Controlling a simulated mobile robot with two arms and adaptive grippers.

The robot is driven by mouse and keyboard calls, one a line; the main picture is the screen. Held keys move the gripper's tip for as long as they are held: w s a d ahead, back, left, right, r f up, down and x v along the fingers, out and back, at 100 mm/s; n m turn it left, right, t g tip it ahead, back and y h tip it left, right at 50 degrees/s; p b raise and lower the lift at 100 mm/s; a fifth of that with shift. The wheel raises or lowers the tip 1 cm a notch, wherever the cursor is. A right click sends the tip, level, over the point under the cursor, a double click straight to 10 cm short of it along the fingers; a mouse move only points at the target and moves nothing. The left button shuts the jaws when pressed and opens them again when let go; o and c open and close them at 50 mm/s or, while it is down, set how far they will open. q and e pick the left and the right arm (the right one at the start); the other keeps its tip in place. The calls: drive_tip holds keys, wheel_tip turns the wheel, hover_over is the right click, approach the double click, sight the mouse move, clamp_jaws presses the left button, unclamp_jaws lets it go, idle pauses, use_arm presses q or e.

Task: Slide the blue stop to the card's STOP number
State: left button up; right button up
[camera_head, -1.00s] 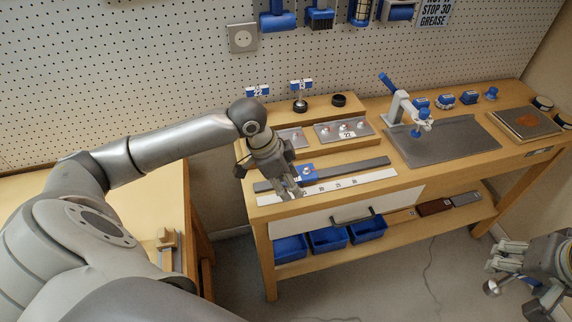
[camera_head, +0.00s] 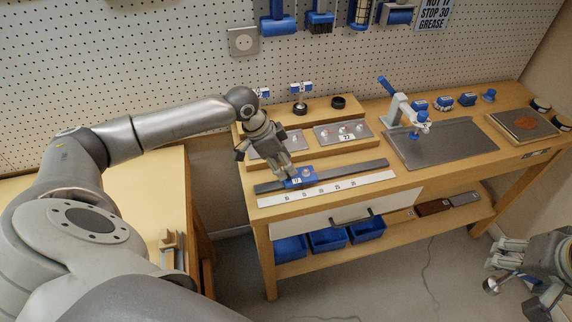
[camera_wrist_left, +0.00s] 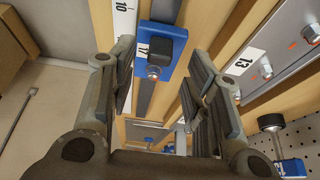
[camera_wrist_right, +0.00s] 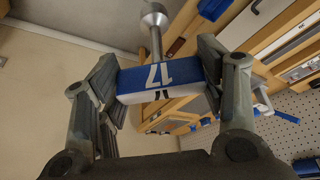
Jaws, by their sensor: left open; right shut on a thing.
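The card (camera_head: 434,14) on the pegboard reads STOP 30. My left gripper (camera_head: 289,174) is open at the stop's left part. In the left wrist view, the stop (camera_wrist_left: 172,66) shows a tag like 17 and a dark knob, ahead between the open fingers; contact cannot be told.
Small metal trays (camera_head: 343,134) lie behind the rail. A blue-handled press (camera_head: 402,108) stands on a grey plate to the right. A white drawer front (camera_head: 340,215) and blue bins (camera_head: 328,239) are below. The rail is clear right of the stop.

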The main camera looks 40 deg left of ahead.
sight(300, 175)
use_arm(q)
drive_tip(key=shift+x, duration=1.4)
drive_tip(key=shift+c, duration=0.4)
clamp_jaws()
